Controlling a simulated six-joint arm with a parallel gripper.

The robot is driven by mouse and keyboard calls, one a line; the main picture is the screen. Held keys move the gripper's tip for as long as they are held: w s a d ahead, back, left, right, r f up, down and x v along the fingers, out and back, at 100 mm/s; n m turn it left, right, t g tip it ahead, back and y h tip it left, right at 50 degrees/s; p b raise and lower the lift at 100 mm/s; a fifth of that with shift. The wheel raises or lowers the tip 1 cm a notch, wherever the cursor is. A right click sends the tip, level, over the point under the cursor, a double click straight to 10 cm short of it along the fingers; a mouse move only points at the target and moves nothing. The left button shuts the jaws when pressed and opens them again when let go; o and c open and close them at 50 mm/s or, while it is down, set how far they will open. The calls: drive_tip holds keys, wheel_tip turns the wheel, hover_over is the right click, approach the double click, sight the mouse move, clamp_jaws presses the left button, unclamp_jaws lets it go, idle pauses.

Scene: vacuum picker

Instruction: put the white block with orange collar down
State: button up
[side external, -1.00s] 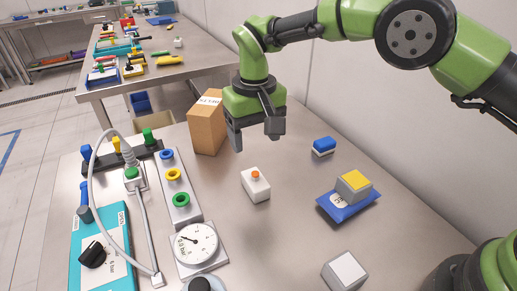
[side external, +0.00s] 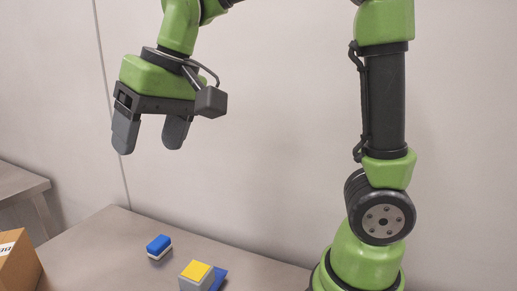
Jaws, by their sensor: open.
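The white block with orange collar is not in view now. A second ago it stood on the table below my gripper. My gripper (side external: 150,138) is in the upper left, high above the table, pointing down. Its two grey fingers are apart with nothing visible between them.
A cardboard box (side external: 18,263) stands at the left edge. A plain wall is behind.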

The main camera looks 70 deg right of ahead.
drive_tip(key=s+d+f+m+t, duration=0.1)
drive_tip(key=s+d+t, duration=0.2)
drive_tip(key=s, duration=1.1)
drive_tip(key=shift+d+f+m, duration=0.3)
drive_tip(key=shift+d+m, duration=0.1)
drive_tip(key=shift+d, duration=0.3)
drive_tip(key=shift+s, duration=0.1)
